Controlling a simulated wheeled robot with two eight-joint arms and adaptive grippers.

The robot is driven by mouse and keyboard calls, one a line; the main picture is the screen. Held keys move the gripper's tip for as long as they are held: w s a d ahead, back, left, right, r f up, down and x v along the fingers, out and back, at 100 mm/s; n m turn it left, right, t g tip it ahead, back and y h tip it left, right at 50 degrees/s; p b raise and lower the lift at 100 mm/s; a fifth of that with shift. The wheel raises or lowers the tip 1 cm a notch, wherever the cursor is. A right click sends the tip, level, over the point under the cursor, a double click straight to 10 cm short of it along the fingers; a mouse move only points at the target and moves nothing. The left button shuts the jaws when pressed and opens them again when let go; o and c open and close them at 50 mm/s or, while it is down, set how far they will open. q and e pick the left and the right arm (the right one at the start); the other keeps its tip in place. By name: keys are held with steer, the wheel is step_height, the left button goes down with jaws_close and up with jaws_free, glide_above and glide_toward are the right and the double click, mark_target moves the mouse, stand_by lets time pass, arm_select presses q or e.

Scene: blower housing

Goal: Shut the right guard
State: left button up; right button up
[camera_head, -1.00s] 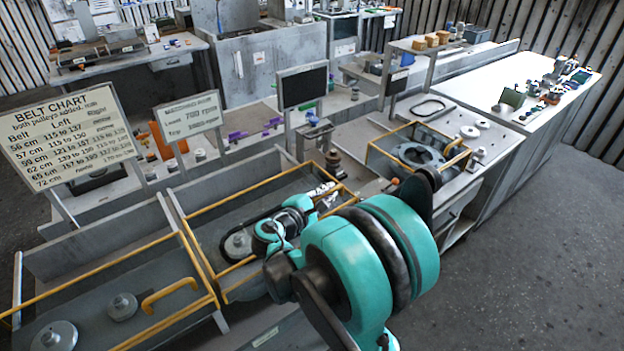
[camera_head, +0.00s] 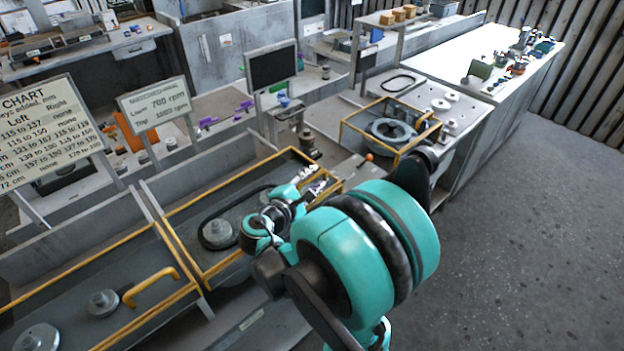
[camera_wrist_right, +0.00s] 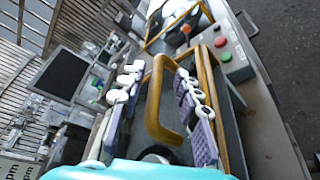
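The right guard (camera_head: 222,187) is a yellow-edged frame around the bay with a pulley (camera_head: 217,232) and a black belt. Its far edge and left side show in the head view; my right arm covers much of its front. I cannot tell how far it stands open. My right gripper (camera_head: 312,180) is over the right end of this bay. In the right wrist view, its two finger rows (camera_wrist_right: 158,108) are spread apart, with a yellow U-shaped handle (camera_wrist_right: 158,88) showing between them. Contact with the handle cannot be made out. My left gripper is not in view.
A second yellow-framed bay with a handle (camera_head: 150,287) lies at the left. Another yellow-framed housing (camera_head: 362,147) stands beyond my right arm. A box with red and green buttons (camera_wrist_right: 228,55) shows in the wrist view. Open floor (camera_head: 540,240) lies at right.

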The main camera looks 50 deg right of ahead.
steer(key=shift+w, duration=0.1)
steer(key=shift+a, duration=0.25)
steer(key=v, duration=1.1)
steer(key=shift+a+r, duration=0.1)
steer(key=shift+a, duration=0.15)
